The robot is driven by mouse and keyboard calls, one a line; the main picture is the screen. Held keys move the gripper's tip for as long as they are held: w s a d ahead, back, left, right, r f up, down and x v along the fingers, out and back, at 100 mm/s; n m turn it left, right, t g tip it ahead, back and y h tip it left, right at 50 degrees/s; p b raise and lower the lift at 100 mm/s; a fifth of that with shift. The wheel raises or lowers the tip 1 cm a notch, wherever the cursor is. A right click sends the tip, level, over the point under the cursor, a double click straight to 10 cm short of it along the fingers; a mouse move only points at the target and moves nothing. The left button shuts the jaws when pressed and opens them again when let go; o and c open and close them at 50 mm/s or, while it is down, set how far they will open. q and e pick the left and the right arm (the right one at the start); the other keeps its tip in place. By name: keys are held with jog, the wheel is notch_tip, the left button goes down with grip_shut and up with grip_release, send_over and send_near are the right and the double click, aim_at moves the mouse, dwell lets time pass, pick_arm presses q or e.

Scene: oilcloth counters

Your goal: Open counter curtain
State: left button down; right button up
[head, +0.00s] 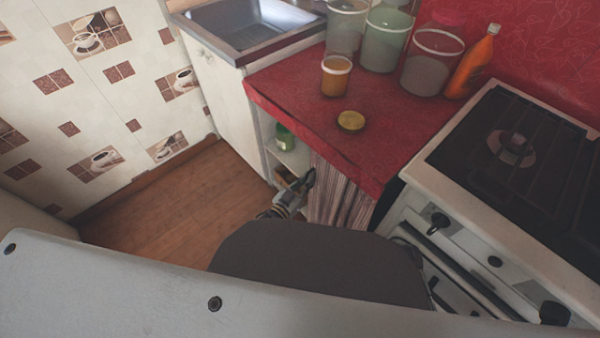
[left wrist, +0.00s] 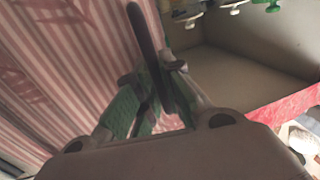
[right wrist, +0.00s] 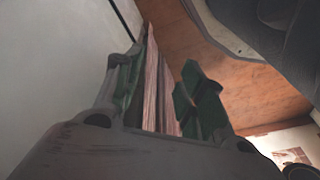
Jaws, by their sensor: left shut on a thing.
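The striped curtain (head: 341,196) hangs under the red-covered counter (head: 380,125). It covers the right part of the opening, and the left part is uncovered. My left gripper (head: 303,186) is at the curtain's left edge. In the left wrist view, the pink and white striped curtain (left wrist: 60,65) fills the left side, and my left gripper (left wrist: 155,110) is closed on its edge; the fingers partly hide the grip. In the right wrist view, my right gripper (right wrist: 160,88) is open, with a narrow strip of striped cloth (right wrist: 157,85) visible beyond the gap between its fingers.
A green jar (head: 284,137) stands on the cabinet shelf. Several containers, an orange bottle (head: 472,65) and a yellow lid (head: 351,121) are on the counter. The stove (head: 500,160) adjoins on the right, the sink (head: 245,25) on the left. The wooden floor (head: 170,205) at left is clear.

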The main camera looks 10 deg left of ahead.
pick_arm(q)
jog(key=shift+s+d, duration=0.3)
jog(key=shift+d, duration=0.15)
jog(key=c, duration=1.5)
grip_release()
jog(key=shift+s, duration=0.15)
jog(key=shift+v, duration=5.9)
